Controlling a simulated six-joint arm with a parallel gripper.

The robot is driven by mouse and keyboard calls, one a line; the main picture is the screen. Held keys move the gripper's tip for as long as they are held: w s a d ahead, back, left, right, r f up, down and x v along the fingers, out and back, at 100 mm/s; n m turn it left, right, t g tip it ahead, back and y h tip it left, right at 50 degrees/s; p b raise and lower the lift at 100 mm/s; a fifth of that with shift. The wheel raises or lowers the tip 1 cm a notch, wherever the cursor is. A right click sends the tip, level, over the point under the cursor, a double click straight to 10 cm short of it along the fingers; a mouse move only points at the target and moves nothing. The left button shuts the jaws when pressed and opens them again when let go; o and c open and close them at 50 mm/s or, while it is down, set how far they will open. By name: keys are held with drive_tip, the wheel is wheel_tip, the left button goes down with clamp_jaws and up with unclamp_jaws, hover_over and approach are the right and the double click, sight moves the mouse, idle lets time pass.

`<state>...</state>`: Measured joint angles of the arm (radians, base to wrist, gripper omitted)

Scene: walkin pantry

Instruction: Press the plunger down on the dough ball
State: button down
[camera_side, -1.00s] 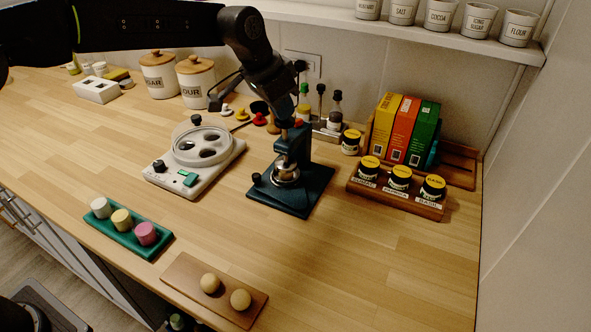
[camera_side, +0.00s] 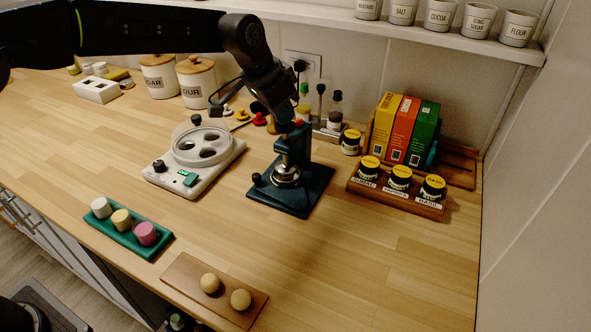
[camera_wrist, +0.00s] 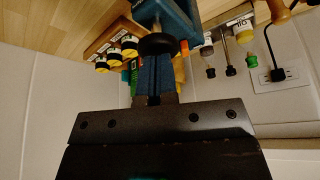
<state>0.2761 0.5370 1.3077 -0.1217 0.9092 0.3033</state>
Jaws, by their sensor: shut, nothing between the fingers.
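The teal press (camera_side: 291,150) stands on its dark teal base (camera_side: 312,190) near the middle of the counter, with a silver cup-like part (camera_side: 286,174) at its front. My gripper (camera_side: 296,124) is shut and empty, pointing down at the top of the press. In the wrist view my closed fingers (camera_wrist: 154,72) end at the black plunger knob (camera_wrist: 157,44); they look touching, but a small gap cannot be ruled out. No dough ball is visible in the press.
A white device with a round top (camera_side: 185,182) stands left of the press. A spice jar rack (camera_side: 414,203) stands to the right and bottles (camera_side: 335,110) behind. A green tray (camera_side: 148,252) with coloured cylinders is front left. The right front counter is clear.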

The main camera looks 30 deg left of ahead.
drive_tip(key=shift+f, duration=0.55)
drive_tip(key=shift+r, duration=3.2)
drive_tip(key=s+a+r+n+y, duration=0.1)
drive_tip(key=s+a+r, duration=0.2)
drive_tip(key=s+a, duration=0.3)
drive_tip(key=s+a+r+n, duration=0.2)
drive_tip(key=s+a, duration=0.2)
drive_tip(key=s, duration=0.5)
drive_tip(key=s+a+f+n, duration=0.1)
drive_tip(key=s+a+f, duration=0.1)
drive_tip(key=s, duration=0.4)
drive_tip(key=s+a+f+n+t, duration=0.1)
drive_tip(key=s+a+f, duration=0.1)
drive_tip(key=s, duration=0.4)
drive_tip(key=s+a+f+n+y, duration=0.1)
drive_tip(key=s+a+f, duration=0.2)
drive_tip(key=s+f, duration=0.1)
drive_tip(key=shift+s+t, duration=0.3)
drive_tip(key=shift+s, duration=0.6)
